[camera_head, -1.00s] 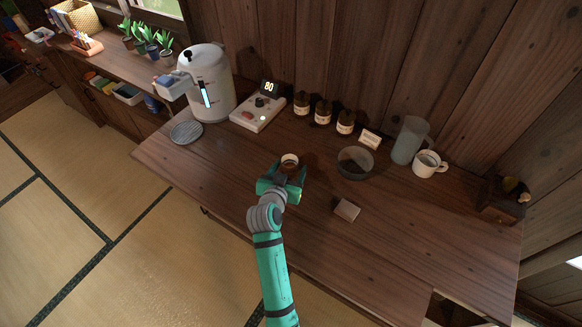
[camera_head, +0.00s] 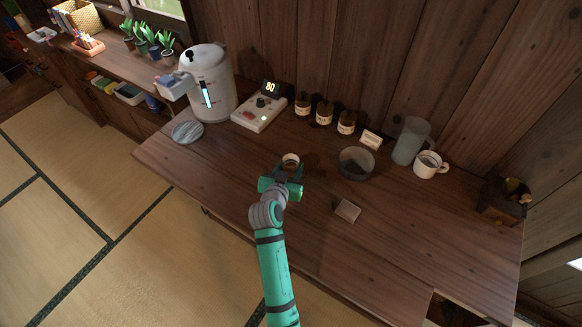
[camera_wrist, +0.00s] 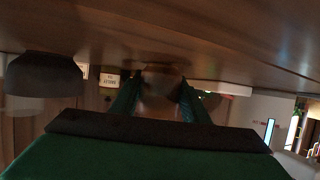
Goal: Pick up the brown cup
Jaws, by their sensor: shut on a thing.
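The brown cup (camera_head: 290,160) is at the middle of the wooden table in the head view, upright as far as I can see. My gripper (camera_head: 285,172) is shut on it, with the green fingers at its sides. In the wrist view the cup (camera_wrist: 160,85) shows dimly between the two fingers (camera_wrist: 158,100). The lower part of the cup is hidden by my gripper in the head view. I cannot tell whether the cup touches the table or is a little above it.
A dark round bowl (camera_head: 357,163) and a small flat block (camera_head: 347,211) are right of my gripper. A control box (camera_head: 258,113), several brown bottles (camera_head: 324,113), a clear pitcher (camera_head: 410,141) and a white mug (camera_head: 430,165) stand behind. The table's front left (camera_head: 225,180) is clear.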

